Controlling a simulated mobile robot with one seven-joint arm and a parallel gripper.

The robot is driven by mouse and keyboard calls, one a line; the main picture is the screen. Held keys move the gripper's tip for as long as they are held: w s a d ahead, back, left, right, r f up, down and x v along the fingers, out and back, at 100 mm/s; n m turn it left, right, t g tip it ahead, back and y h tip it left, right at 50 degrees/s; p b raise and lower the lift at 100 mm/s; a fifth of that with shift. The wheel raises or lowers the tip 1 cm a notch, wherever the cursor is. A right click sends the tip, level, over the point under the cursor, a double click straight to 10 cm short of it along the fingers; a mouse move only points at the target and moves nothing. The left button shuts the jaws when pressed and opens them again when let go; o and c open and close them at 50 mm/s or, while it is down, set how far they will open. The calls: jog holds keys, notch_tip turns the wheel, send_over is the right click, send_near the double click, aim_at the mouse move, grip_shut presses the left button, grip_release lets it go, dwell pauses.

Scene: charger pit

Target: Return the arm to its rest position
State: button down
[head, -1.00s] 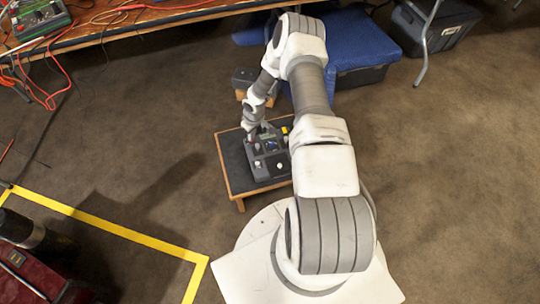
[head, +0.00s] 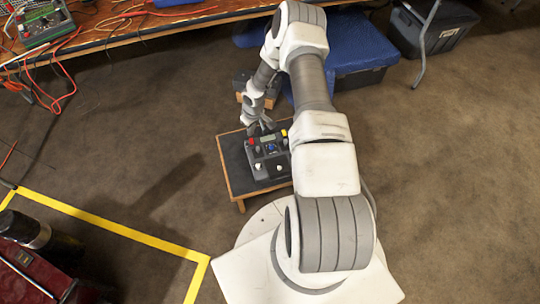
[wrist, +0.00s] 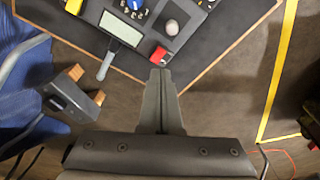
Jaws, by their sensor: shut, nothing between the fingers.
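My arm reaches forward and down over a low table (head: 240,185) in the head view. My gripper (wrist: 160,75) is shut and empty in the wrist view, with its fingertips close to the red button (wrist: 159,54) of the control box (wrist: 181,14). I cannot tell whether the fingertips touch the box or are above it. In the head view the control box (head: 270,161) sits on the low table, and my gripper (head: 264,128) is at its far edge, partly hidden by my wrist.
A long bench (head: 130,35) with wires and a green device (head: 42,24) runs along the back left. A blue-covered case (head: 350,45) and a black bin (head: 435,28) stand at the back. Yellow floor tape (head: 110,226) marks the left. Carpet at the right is clear.

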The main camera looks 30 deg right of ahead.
jog(key=shift+r, duration=0.75)
jog(key=shift+r, duration=0.1)
notch_tip(320, 180, up, 33)
jog(key=m+t+h, duration=0.1)
jog(key=h, duration=0.2)
jog(key=s+a+r+m, duration=0.1)
jog(key=s+a+r, duration=0.2)
jog(key=s+r, duration=0.6)
jog(key=s+a+r+m+t+y, duration=0.1)
jog(key=s+a+r, duration=0.4)
jog(key=s, duration=0.5)
jog(key=s+a+r+m+t+y, duration=0.1)
jog(key=s+a+r+t, duration=0.15)
jog(key=s+r, duration=0.55)
notch_tip(320, 180, up, 20)
jog(key=s+p, duration=0.1)
jog(key=p, duration=2.1)
jog(key=shift+a+g, duration=0.15)
jog(key=shift+g, duration=0.2)
